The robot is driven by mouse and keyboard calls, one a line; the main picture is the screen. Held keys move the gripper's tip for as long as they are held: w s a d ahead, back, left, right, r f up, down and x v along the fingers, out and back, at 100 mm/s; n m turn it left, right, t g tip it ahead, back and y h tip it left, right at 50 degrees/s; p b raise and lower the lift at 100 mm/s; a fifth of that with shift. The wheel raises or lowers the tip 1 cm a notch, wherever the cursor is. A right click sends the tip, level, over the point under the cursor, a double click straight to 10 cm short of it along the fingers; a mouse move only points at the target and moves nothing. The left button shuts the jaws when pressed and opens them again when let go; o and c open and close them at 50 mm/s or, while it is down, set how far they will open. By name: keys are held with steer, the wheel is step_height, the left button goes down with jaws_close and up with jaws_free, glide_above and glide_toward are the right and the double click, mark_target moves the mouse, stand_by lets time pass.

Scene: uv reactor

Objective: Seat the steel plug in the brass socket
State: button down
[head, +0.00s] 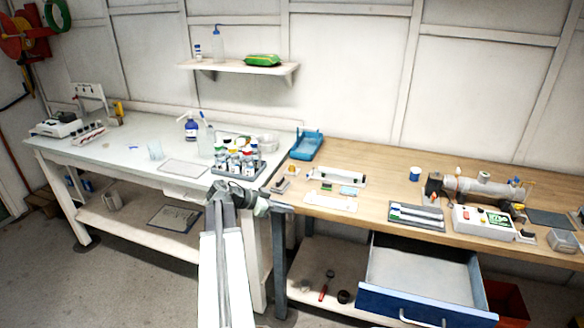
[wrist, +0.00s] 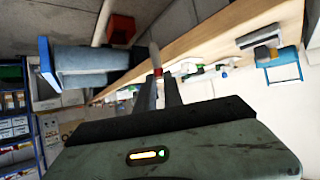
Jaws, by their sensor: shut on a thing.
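My gripper (head: 282,209) is in front of the near left corner of the wooden bench in the head view. In the wrist view its two dark fingers (wrist: 158,80) are shut on a small pale grey piece with a red band (wrist: 155,57), apparently the steel plug. The piece sticks out beyond the fingertips, and its lower part is hidden between them. The reactor, a grey horizontal tube (head: 485,187), lies at the right of the wooden bench, well away from my gripper. I cannot make out the brass socket for certain.
A blue drawer (head: 425,302) stands open below the bench top. A blue tray (head: 306,145), a grey tool tray (head: 417,216) and a white control box (head: 484,223) are on the bench. A bottle rack (head: 237,165) stands on the white table at left.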

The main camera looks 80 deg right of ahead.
steer(key=w+d+r+n+t+h+p, duration=0.2)
steer(key=d+r, duration=0.2)
steer(key=d, duration=0.3)
steer(key=w+d+r+n+t+h+p, duration=0.1)
steer(key=w+d+r+n+h+p, duration=0.15)
steer(key=d, duration=0.45)
steer(key=b, duration=0.1)
glide_above(289, 173)
steer(key=f, duration=0.1)
steer(key=shift+y, duration=0.45)
step_height(289, 173, down, 4)
steer(key=b, duration=0.4)
steer(key=shift+w+d, duration=0.15)
steer(key=shift+r, duration=0.25)
steer(key=shift+f, duration=0.15)
steer(key=c, duration=1.5)
jaws_free()
